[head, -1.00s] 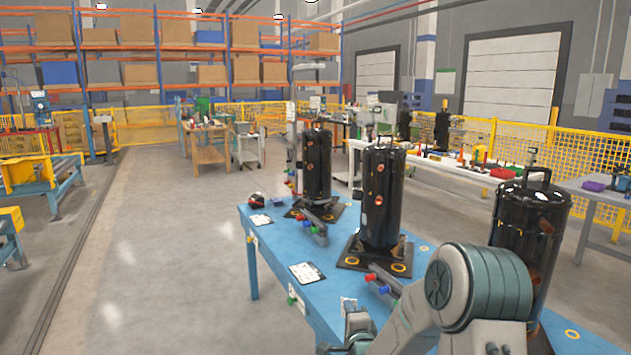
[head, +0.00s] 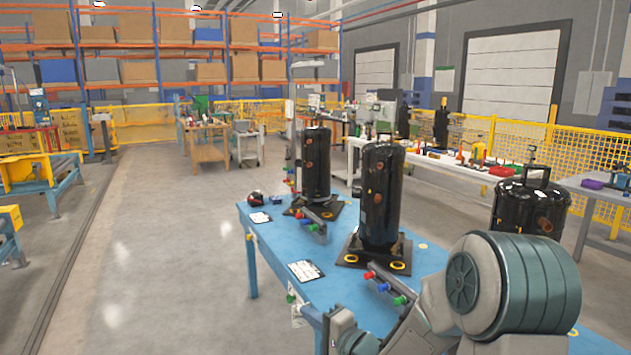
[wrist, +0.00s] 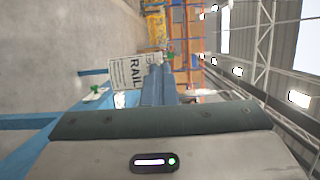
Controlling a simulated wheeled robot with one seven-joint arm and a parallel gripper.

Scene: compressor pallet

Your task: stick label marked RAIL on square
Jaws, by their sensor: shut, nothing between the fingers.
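The white label marked RAIL (wrist: 132,73) shows in the wrist view, beside and partly behind the fingertips of my gripper (wrist: 158,78). The fingers are together, with nothing seen clamped between them. I cannot tell whether the label touches them. In the head view my gripper is not visible; part of my arm shows at the bottom. A small white tag (head: 299,316) hangs at the near side of the blue table (head: 262,228), but its print is too small to read. I cannot make out the square in either view.
Black compressors stand on the blue table: one at the back (head: 316,165), one in the middle (head: 380,195), one at the right (head: 530,205). A printed sheet (head: 305,271) lies near the table's left edge. The floor (head: 160,260) to the left is clear.

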